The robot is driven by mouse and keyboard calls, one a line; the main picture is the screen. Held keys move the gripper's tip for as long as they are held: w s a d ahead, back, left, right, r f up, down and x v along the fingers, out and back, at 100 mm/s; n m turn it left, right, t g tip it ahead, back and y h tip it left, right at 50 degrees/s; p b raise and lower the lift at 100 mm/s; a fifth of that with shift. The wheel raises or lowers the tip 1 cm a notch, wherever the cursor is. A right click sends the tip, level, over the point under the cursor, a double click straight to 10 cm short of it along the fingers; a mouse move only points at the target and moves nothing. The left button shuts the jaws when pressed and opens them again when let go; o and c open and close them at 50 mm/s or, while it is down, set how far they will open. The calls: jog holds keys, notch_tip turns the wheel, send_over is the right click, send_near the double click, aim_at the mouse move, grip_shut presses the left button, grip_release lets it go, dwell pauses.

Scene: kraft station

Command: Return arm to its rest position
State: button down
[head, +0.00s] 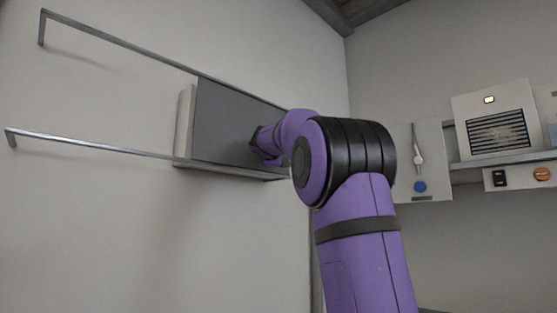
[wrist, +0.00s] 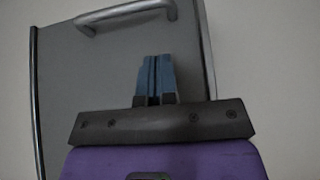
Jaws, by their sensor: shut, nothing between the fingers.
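My purple and black arm reaches up and to the left toward the wall in the head view. In the wrist view my gripper (wrist: 155,72) has its two blue-grey fingers together, with nothing between them. The fingers point at a grey panel (wrist: 90,85), which fills much of that view; a curved handle (wrist: 130,14) shows at its top. In the head view the grey panel (head: 222,120) stands between two metal rails on the wall, and the end of my arm is in front of its right part. I cannot tell whether the fingers touch the panel.
An upper rail (head: 120,42) and a lower rail (head: 90,143) run along the left wall. On the right wall are a panel with a lever and blue knob (head: 420,187), a vented box (head: 497,125) on a shelf, and an orange button (head: 542,174). The lower left wall is clear.

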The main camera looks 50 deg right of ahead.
jog(key=v, duration=0.7)
jog(key=shift+a, duration=0.3)
jog(key=s+a+f+m+g+y, duration=0.1)
jog(key=s+a+f+m+y, duration=0.1)
jog(key=s+a+f+y, duration=0.3)
jog(key=s+a+f+m+g+y, duration=0.2)
jog(key=s+a+f+y, duration=0.3)
jog(key=s+a+f, duration=0.9)
jog(key=s+a+f+m+g+y, duration=0.1)
jog(key=s+a+f+y, duration=0.4)
jog(key=f, duration=1.9)
jog(key=s+a+m, duration=0.1)
jog(key=s+a, duration=0.3)
jog(key=a, duration=0.2)
jog(key=shift+s+a+m+g, duration=0.25)
jog(key=shift+a+m+g, duration=0.05)
jog(key=shift+m+g, duration=0.1)
jog(key=shift+f, duration=0.1)
